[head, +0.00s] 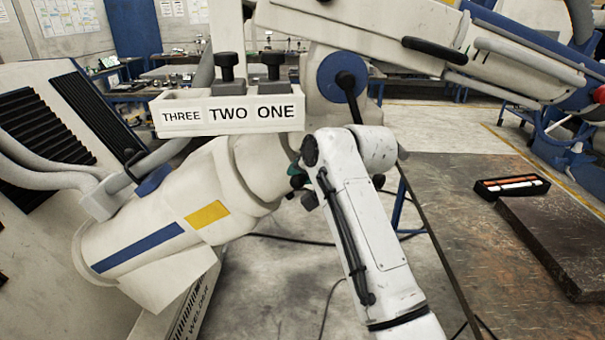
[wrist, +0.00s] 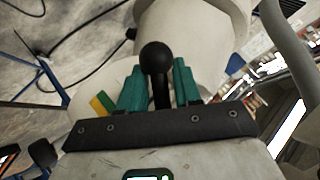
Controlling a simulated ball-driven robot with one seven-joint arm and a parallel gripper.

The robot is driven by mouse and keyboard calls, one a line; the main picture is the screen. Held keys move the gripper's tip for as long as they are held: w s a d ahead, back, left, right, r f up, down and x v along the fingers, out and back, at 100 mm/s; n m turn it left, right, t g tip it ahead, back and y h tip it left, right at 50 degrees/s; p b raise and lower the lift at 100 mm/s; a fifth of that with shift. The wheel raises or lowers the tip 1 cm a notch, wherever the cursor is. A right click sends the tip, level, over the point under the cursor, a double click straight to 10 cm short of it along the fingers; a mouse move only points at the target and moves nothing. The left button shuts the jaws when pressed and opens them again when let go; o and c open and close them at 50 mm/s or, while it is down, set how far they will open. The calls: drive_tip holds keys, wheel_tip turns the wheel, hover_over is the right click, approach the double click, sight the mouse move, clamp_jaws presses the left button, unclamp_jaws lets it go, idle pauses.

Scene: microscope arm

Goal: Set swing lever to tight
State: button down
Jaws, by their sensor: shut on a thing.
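My gripper (head: 296,172) is at the right end of the white microscope arm housing (head: 150,245), mostly behind my own forearm in the head view. In the wrist view, its teal fingers (wrist: 158,68) are shut on a black ball-ended lever (wrist: 156,57), one finger on each side of its stem. The ball sits between the fingertips. In the head view this lever is hidden. No tight or loose marking can be read. Another black lever (head: 346,82) with a round head sits on a blue disc (head: 328,75) above, apart from my gripper.
A bracket labelled THREE, TWO, ONE (head: 230,112) with two black knobs (head: 227,66) stands just above my gripper. A lever with a blue base (head: 153,180) is to the left. A dark metal table (head: 450,190) with a tray (head: 511,187) is at the right.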

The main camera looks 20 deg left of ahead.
drive_tip(key=c, duration=1.1)
unclamp_jaws()
drive_tip(key=shift+s+f, duration=0.15)
drive_tip(key=shift+f, duration=0.05)
drive_tip(key=shift+r, duration=0.1)
drive_tip(key=b+v, duration=0.2)
drive_tip(key=v, duration=0.8)
drive_tip(key=shift+s+d+r, duration=0.1)
drive_tip(key=shift+d+r, duration=0.15)
drive_tip(key=shift+f, duration=0.1)
